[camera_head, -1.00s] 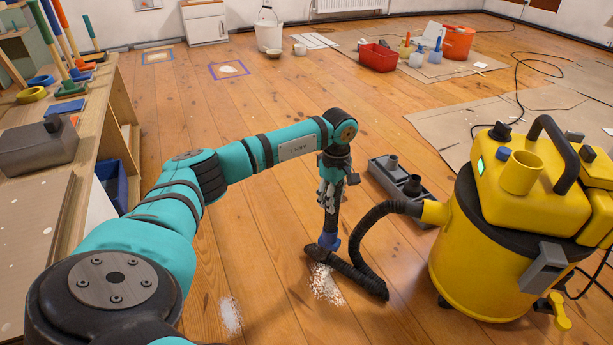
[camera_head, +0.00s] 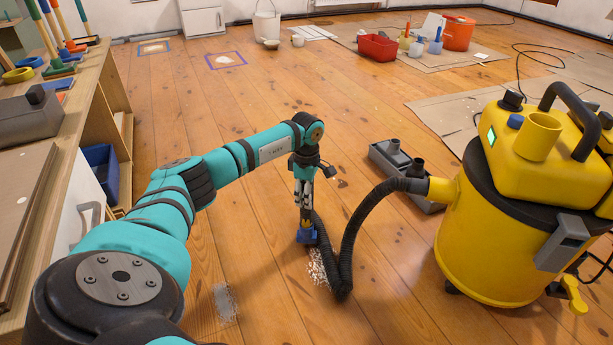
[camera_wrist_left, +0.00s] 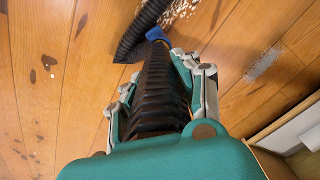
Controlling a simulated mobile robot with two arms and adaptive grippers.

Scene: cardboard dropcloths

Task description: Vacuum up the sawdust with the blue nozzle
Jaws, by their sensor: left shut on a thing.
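My left gripper (camera_head: 304,204) points down and is shut on the black ribbed grip (camera_wrist_left: 158,90) of the blue nozzle. The blue nozzle (camera_head: 306,236) is low over the wooden floor, at the upper left edge of a pale speckled pile (camera_head: 319,266); I cannot tell whether it touches the floor. A greyish-white dusty patch (camera_head: 225,302) lies to the left; a pale patch also shows in the left wrist view (camera_wrist_left: 262,65). Which pile is sawdust is unclear. The black hose (camera_head: 352,235) loops from the nozzle to the yellow vacuum (camera_head: 455,240). My right gripper is out of view.
A grey tool case (camera_head: 385,165) stands behind the hose. A wooden bench (camera_head: 112,150) lines the left side. White patches lie inside a blue square (camera_head: 167,42) and a purple square (camera_head: 240,65) farther back. Cardboard (camera_head: 440,118) covers floor at right.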

